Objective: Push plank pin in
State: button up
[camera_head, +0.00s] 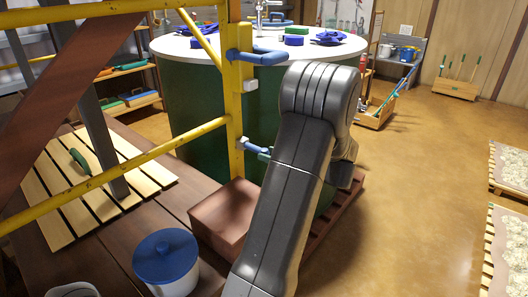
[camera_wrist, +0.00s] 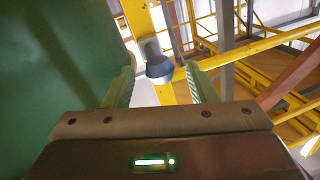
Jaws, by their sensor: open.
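In the wrist view, a dark blue-grey round knob (camera_wrist: 158,62) faces me in front of a yellow post; it looks like the pin's head. My gripper (camera_wrist: 163,80) is open, with its green fingers to either side of the knob and a visible gap. I cannot tell how deep the knob lies between them. In the head view, a blue bent handle (camera_head: 262,57) and a lower blue piece (camera_head: 257,150) stick out from the yellow post (camera_head: 236,110). I cannot tell which one is the knob. My arm hides my gripper there.
A large green vat (camera_head: 190,105) with a white top stands behind the post. A slatted plank panel (camera_head: 60,205) with a green handle lies at left. A reddish box (camera_head: 225,212) and blue-lidded tub (camera_head: 166,256) stand nearby.

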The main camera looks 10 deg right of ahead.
jog(key=shift+x, duration=1.45)
jog(key=shift+c, duration=0.4)
grip_shut()
jog(key=b+x, duration=0.3)
jog(key=shift+w+d, duration=0.2)
jog(key=shift+w, duration=0.05)
jog(key=shift+c, duration=1.1)
grip_release()
jog(key=o, duration=0.3)
jog(key=shift+w+a, duration=0.1)
